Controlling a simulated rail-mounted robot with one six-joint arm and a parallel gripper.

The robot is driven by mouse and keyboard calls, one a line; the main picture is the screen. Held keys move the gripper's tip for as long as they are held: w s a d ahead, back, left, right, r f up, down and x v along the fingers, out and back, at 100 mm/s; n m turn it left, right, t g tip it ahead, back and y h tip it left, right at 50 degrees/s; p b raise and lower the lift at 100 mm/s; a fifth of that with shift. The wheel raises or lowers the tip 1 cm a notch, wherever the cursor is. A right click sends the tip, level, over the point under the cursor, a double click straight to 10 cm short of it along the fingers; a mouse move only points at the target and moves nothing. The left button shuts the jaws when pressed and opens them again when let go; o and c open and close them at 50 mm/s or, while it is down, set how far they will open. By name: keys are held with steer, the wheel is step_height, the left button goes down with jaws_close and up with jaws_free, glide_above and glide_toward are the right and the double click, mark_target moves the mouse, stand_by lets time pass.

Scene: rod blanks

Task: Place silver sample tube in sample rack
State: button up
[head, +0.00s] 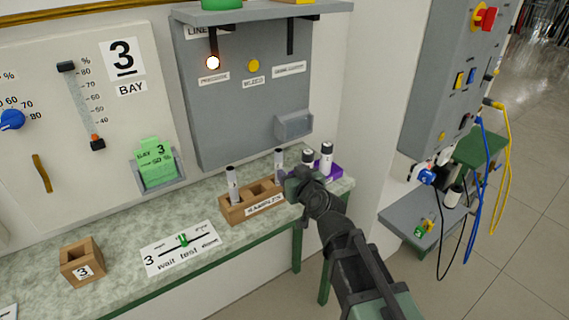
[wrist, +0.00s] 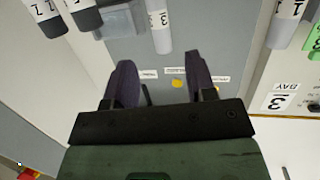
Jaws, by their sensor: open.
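The wooden sample rack (head: 236,214), with a "SAMPLES" label, stands on the counter. A slim grey-topped tube with a white label (head: 232,186) stands upright in its left end. A second such tube (head: 279,164) is upright at its right end; its lower part is hidden, so I cannot tell whether it is seated.
A grey wall bin (head: 294,125) hangs above.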

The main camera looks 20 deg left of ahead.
steer(key=shift+s+d, duration=0.1)
steer(key=shift+s, duration=0.05)
steer(key=s+d+f+m+g+h, duration=0.25)
steer(key=d+f, duration=0.25)
steer(key=d, duration=0.5)
steer(key=s+d+f+m+g+h, duration=0.1)
steer(key=s+d+f+g+h, duration=0.2)
steer(key=d+f, duration=0.45)
steer(key=s+d+r+m+g+h+p, duration=0.1)
steer(key=s+d+m+g+h+p, duration=0.1)
steer(key=d, duration=0.6)
steer(key=s+d+r+m+g+h+p, duration=0.1)
steer(key=s+d+g, duration=0.3)
steer(key=d, duration=0.4)
steer(key=shift+s+r+m+g+h+p, duration=0.25)
steer(key=shift+s+m+g+h+p, duration=0.1)
steer(key=shift+s+m+h, duration=0.5)
